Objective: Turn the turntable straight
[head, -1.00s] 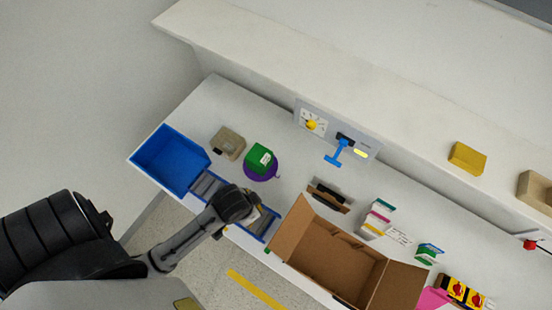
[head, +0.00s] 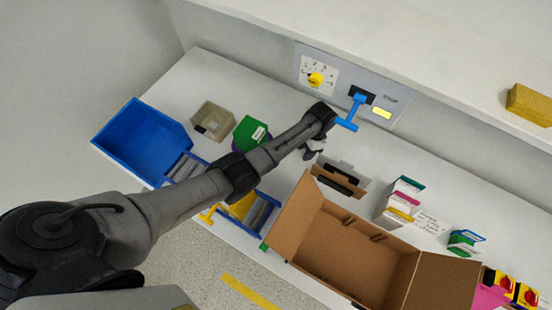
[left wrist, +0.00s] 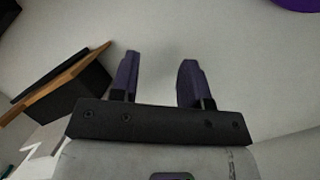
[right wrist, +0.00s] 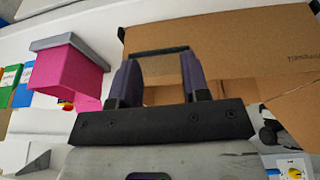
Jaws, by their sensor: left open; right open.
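The purple turntable (head: 236,147) stands on the white table with a green box (head: 250,131) on top. My left arm partly hides both in the head view. A corner of purple, likely the turntable, shows at the top right of the left wrist view (left wrist: 295,4). My left gripper (left wrist: 160,78) is open and empty, over bare table. In the head view my left gripper (head: 314,153) is right of the turntable and apart from it. My right gripper (right wrist: 156,72) is open, with brown cardboard behind its fingers; it does not show in the head view.
An open cardboard box (head: 345,255) fills the front middle. A blue bin (head: 142,140) and a beige block (head: 213,120) are left of the turntable. A yellow knob (head: 316,80) and a blue handle (head: 352,112) are on the back panel. A dark-slotted brown holder (head: 337,181) is near my left gripper.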

